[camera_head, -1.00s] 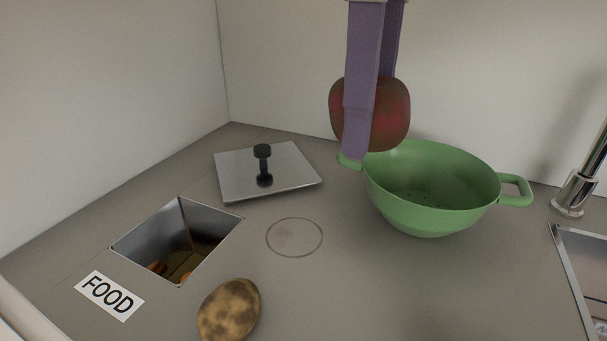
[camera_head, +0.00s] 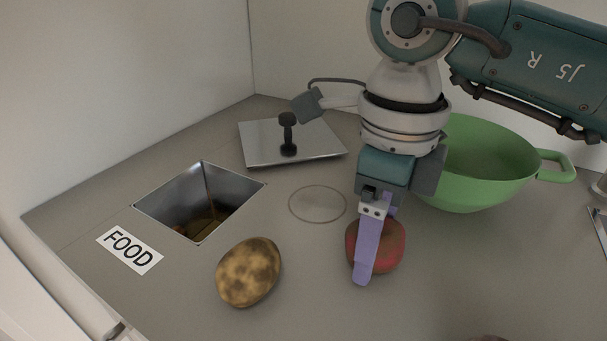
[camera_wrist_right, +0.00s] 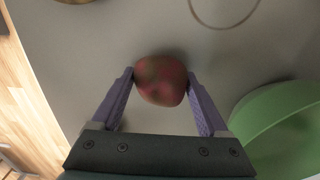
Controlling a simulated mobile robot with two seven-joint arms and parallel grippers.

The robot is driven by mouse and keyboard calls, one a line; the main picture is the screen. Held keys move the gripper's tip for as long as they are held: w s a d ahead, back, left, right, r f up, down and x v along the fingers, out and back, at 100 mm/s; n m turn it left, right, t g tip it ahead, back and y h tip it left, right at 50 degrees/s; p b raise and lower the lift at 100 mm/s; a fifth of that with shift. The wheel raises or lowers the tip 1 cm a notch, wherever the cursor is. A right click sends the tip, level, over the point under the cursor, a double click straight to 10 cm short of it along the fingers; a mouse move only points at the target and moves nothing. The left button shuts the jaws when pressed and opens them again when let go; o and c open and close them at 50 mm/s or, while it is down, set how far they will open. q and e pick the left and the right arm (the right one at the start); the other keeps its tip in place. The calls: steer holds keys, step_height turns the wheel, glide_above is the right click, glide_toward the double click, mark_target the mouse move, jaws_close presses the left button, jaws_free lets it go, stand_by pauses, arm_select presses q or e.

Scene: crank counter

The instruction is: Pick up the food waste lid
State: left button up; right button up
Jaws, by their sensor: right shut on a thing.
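The food waste lid (camera_head: 262,147) is a square metal plate with a black knob (camera_head: 288,135). It lies on the counter behind the square food waste opening (camera_head: 170,205), apart from it, and no gripper touches it. My right gripper (camera_head: 371,262) points down in front of the green colander, right of the lid. It is shut on a mottled red fruit (camera_head: 392,248), low over the counter; I cannot tell if the fruit touches it. In the right wrist view the fruit (camera_wrist_right: 160,80) sits between both fingertips. My left gripper is not in view.
A green colander (camera_head: 490,165) stands behind and right of my right gripper, partly hidden by the arm. A brown-spotted potato-like item (camera_head: 248,272) lies in front of the opening. A FOOD label (camera_head: 130,250) and a thin ring mark (camera_head: 317,205) are on the counter (camera_head: 480,280).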

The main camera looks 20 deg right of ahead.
steer(key=shift+f, duration=0.1)
steer(key=shift+f, duration=0.15)
steer(key=o, duration=1.3)
